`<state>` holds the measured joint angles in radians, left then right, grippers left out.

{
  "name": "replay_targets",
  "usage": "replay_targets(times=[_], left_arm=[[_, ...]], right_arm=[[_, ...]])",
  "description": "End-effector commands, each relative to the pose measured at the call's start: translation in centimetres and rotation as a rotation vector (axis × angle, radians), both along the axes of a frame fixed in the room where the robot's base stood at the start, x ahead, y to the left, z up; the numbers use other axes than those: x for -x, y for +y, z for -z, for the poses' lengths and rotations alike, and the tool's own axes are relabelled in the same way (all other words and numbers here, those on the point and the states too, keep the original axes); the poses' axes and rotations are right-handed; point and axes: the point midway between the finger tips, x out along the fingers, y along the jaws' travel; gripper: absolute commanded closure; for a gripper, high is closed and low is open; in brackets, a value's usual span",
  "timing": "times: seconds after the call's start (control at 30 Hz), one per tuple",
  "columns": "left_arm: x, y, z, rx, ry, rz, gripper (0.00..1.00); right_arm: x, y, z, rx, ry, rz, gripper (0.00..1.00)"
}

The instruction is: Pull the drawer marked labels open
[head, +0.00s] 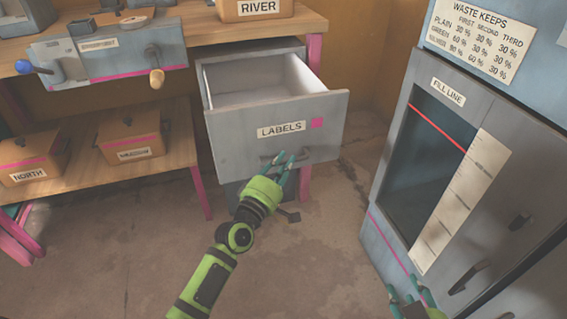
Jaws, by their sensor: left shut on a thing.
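The grey drawer marked LABELS (235,143) stands pulled out from under the bench, with its pale inside showing and nothing visible in it. Its front carries a pink square beside the label and a dark bar handle (262,156) low down. My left gripper (286,162), green with teal fingers, is shut on the handle, in front of the drawer face. The fingers hide part of the handle. My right gripper (410,294) is at the bottom edge, partly cut off, with its fingers apart and nothing between them.
A grey cabinet (372,212) with a FILL LINE window stands at the right. A wooden bench (205,32) with pink legs holds a crank-fitted machine (135,62) at left. Boxes, one marked NORTH (22,158), sit on the lower shelf.

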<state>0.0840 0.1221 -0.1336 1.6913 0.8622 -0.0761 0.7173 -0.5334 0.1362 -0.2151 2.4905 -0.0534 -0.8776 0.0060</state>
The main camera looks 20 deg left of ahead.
Motion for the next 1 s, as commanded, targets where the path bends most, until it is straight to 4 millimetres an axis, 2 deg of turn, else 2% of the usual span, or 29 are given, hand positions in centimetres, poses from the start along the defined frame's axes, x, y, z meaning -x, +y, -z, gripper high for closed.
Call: replay_targets(times=[0.03, 0.1, 0.4, 0.53, 0.67, 1.0], left_arm=[[0.0, 0.1, 0.0, -0.004, 0.000, -0.003, 0.77], [0.0, 0.1, 0.0, -0.004, 0.000, -0.003, 0.57], [0.0, 0.1, 0.0, -0.001, 0.001, -0.001, 0.57], [0.8, 0.2, 0.2, -0.001, 0.002, -0.001, 0.57], [2.9, 0.6, 0.5, -0.002, 0.004, -0.001, 0.57], [9.6, 2.0, 1.4, -0.005, 0.003, 0.000, 0.57]], right_arm=[[0.0, 0.0, 0.0, 0.000, 0.000, 0.000, 0.60], [0.0, 0.0, 0.0, 0.000, -0.001, 0.000, 0.60], [0.0, 0.0, 0.0, 0.000, -0.002, 0.000, 0.60], [0.0, 0.0, -0.1, 0.001, -0.003, 0.000, 0.60], [0.0, 0.0, 0.0, -0.001, -0.003, 0.000, 0.60], [0.0, 0.0, 0.0, 0.000, -0.002, 0.000, 0.60]])
